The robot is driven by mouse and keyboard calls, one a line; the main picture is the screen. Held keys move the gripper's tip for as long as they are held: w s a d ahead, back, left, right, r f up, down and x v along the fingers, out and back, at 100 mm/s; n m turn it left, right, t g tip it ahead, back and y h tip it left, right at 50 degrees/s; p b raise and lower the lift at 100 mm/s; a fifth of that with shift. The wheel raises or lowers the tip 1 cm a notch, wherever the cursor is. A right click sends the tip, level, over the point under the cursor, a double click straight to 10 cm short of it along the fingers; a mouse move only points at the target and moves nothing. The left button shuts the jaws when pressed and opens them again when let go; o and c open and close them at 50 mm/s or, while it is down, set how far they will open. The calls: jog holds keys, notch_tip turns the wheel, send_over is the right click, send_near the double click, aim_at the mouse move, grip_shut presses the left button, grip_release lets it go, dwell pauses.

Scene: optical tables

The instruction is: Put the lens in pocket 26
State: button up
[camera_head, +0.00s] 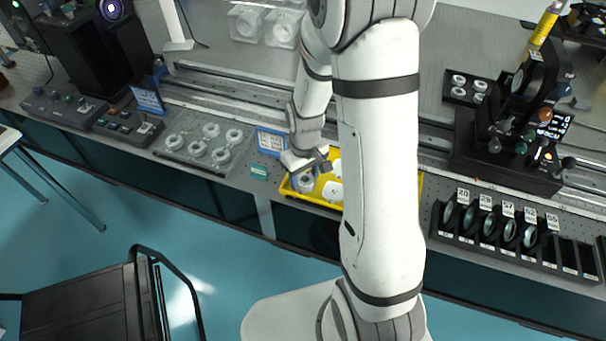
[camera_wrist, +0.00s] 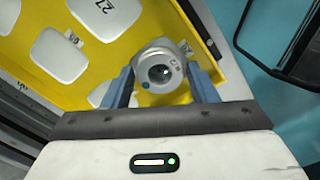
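In the wrist view a round, pale grey lens mount (camera_wrist: 158,68) with a dark glass centre and a blue dot lies between my gripper's (camera_wrist: 157,72) two blue-grey fingers. The fingers flank it closely on both sides; I cannot tell whether they press on it. In the head view my gripper (camera_head: 305,168) points down at the left end of a yellow tray (camera_head: 325,202), with the grey mount (camera_head: 304,182) beneath it. White rounded pads lie in the tray; one reads 27 (camera_wrist: 103,6). I cannot read a 26 anywhere.
A black slotted rack (camera_head: 515,240) at right holds several upright round lenses under number tags; its right slots look empty. A clear tray (camera_head: 203,145) of round parts stands left. A black instrument (camera_head: 515,150) stands behind the rack.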

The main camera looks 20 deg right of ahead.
aim_at(305, 178)
jog(key=shift+o, duration=1.4)
jog(key=shift+r, duration=0.1)
notch_tip(305, 178, up, 12)
jog(key=s+r+m+t, duration=0.2)
jog(key=s+r+m, duration=0.2)
jog(key=s+r, duration=0.6)
jog(key=s, duration=0.4)
jog(key=shift+t, duration=0.4)
jog(key=shift+s, duration=0.1)
